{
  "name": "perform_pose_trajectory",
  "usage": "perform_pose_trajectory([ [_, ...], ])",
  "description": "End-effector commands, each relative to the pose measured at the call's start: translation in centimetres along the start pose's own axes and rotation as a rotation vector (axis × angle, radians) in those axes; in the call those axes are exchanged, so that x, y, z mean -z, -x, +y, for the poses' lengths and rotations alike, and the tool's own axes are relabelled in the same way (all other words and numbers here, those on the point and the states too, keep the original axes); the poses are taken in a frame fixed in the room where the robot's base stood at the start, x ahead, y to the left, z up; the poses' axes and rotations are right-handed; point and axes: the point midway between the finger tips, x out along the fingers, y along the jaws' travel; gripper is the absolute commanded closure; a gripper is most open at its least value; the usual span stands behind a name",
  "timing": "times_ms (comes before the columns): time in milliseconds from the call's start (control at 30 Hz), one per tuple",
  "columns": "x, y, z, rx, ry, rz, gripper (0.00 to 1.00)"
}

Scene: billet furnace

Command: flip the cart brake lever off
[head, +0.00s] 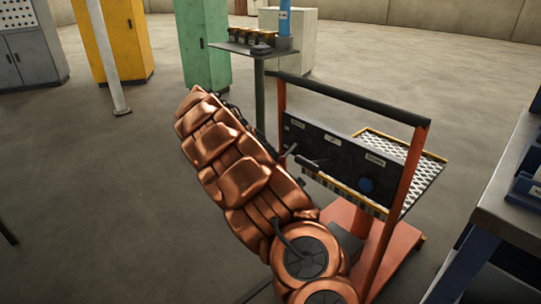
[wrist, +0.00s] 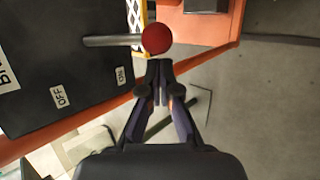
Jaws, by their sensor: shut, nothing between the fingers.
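The cart (head: 408,170) has an orange frame and a black panel (head: 340,152) with small white labels. In the wrist view, the brake lever (wrist: 112,40) is a grey rod with a red ball knob (wrist: 156,38), sticking out from the black panel. An OFF label (wrist: 59,96) and an ON label (wrist: 122,76) are on the panel; the knob end is nearer ON. My gripper (wrist: 160,68) is shut and empty, its tips just below the knob in the picture. I cannot tell whether they touch it. My copper arm hides part of the cart in the head view.
A grey workbench (head: 505,165) stands to the right of the cart. A small shelf stand (head: 258,50) with a blue cylinder (head: 284,22) is behind it. Green (head: 205,45) and yellow (head: 115,40) cabinets stand at the back. The floor on the left is mostly clear.

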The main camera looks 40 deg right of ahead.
Motion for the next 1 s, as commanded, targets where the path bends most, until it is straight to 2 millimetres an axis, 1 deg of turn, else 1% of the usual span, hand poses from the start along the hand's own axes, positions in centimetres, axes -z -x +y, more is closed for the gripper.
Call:
perform_pose_trajectory([
  [100, -0.6, 0.3, 0.0, -0.001, -0.001, 0.001, 1.0],
  [233, -1.0, 0.5, 0.1, -0.002, -0.002, 0.003, 1.0],
  [767, -1.3, 0.6, 0.1, 0.004, 0.0, 0.002, 1.0],
  [1000, -2.4, 0.3, 0.5, 0.044, 0.006, -0.003, 1.0],
])
